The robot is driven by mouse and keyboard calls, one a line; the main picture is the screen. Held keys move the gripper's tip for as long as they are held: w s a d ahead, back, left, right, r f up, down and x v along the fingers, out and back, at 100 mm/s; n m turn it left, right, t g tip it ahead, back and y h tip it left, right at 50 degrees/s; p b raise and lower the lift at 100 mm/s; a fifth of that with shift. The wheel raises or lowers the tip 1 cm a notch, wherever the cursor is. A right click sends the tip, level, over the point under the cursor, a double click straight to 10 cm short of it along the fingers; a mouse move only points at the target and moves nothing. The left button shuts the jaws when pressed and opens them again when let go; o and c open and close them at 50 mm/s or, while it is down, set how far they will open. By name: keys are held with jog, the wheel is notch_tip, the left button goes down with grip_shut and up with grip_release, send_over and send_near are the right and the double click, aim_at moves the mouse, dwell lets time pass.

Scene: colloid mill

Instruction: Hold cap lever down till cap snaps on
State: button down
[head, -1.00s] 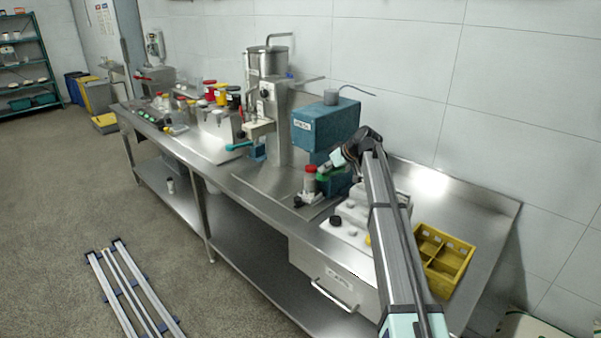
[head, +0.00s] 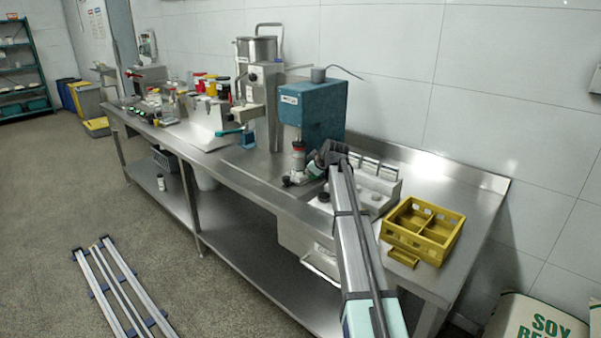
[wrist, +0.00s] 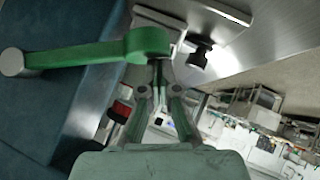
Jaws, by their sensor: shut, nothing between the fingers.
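The blue capping machine (head: 312,112) stands on the bench, and its blue body fills the left of the wrist view (wrist: 40,120). A jar with a red cap (head: 298,147) stands upright under its head. The red cap also shows in the wrist view (wrist: 121,109), partly hidden by a finger. The green cap lever (wrist: 85,52) lies across the wrist view, its round grey knob at the left. My gripper (wrist: 158,64) is shut and empty, its fingertips at the lever's thick right end. I cannot tell whether they touch it. In the head view my gripper (head: 318,164) is beside the jar.
A black knob (wrist: 200,53) is close to the right of the fingertips. A white box with a black knob (head: 372,190) and a yellow divided crate (head: 422,232) stand to the right. The steel mill (head: 258,85) with a teal handle stands to the left. Bare bench lies beyond the crate.

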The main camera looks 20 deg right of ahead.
jog(key=shift+s+d+f, duration=0.2)
jog(key=shift+f, duration=0.3)
dwell(1.6)
dwell(1.1)
jog(key=s+a+r, duration=0.1)
jog(key=s+r, duration=0.7)
jog(key=r, duration=0.2)
jog(key=shift+s+a+r, duration=0.3)
dwell(0.7)
